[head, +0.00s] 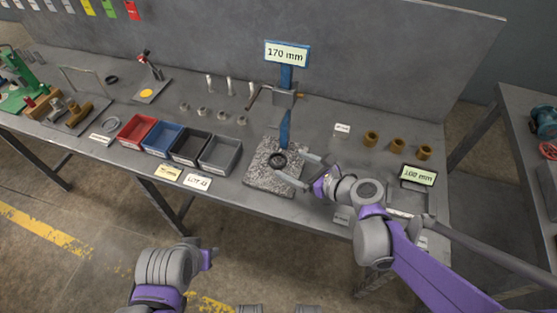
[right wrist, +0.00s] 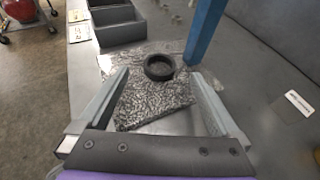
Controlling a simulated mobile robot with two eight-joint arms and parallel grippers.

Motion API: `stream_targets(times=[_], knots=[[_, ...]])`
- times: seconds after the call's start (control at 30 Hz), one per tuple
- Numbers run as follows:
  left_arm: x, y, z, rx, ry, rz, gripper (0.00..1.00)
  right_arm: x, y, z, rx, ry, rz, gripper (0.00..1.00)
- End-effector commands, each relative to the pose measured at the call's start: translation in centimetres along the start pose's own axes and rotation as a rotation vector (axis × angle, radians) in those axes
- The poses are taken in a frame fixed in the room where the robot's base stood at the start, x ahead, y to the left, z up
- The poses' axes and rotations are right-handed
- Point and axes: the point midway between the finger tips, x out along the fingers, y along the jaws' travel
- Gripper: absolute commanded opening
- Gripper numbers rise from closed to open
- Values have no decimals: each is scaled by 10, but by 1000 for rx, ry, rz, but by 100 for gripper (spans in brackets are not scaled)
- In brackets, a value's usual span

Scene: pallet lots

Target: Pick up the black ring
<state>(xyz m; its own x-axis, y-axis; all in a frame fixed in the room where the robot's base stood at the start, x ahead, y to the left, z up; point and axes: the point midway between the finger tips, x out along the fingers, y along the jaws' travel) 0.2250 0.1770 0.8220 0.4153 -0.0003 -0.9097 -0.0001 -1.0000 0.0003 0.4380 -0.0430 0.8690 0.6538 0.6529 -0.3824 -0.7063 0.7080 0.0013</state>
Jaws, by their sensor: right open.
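The black ring (head: 278,160) lies flat on a speckled granite plate (head: 262,183), in front of a blue post. In the right wrist view the ring (right wrist: 159,76) sits on the plate (right wrist: 150,108), ahead of and between the lines of the two fingers. My right gripper (head: 290,165) is open and empty, with its fingers apart over the plate, close to the ring. It also shows in the right wrist view (right wrist: 160,76). My left arm is low at the left, away from the table; its jaws cannot be made out.
The blue post (head: 285,120) with a 170 mm sign (head: 287,54) rises just behind the ring. A grey bin (head: 220,155) and other bins stand to the left. Several brown bushings (head: 397,145) and a 100 mm display (head: 418,176) are to the right.

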Motion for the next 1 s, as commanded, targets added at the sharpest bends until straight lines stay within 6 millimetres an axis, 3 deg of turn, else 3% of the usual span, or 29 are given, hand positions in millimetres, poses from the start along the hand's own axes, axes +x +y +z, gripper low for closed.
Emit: stream_targets(times=[0.4,0.73,1.0], knots=[[6,0,3,0,-2,0,45,50,1,-6,-2,1,2,99],[6,0,3,0,-2,0,45,56,0,-6,-1,1,0,99],[6,0,3,0,-2,0,45,56,0,-6,-1,1,0,51]])
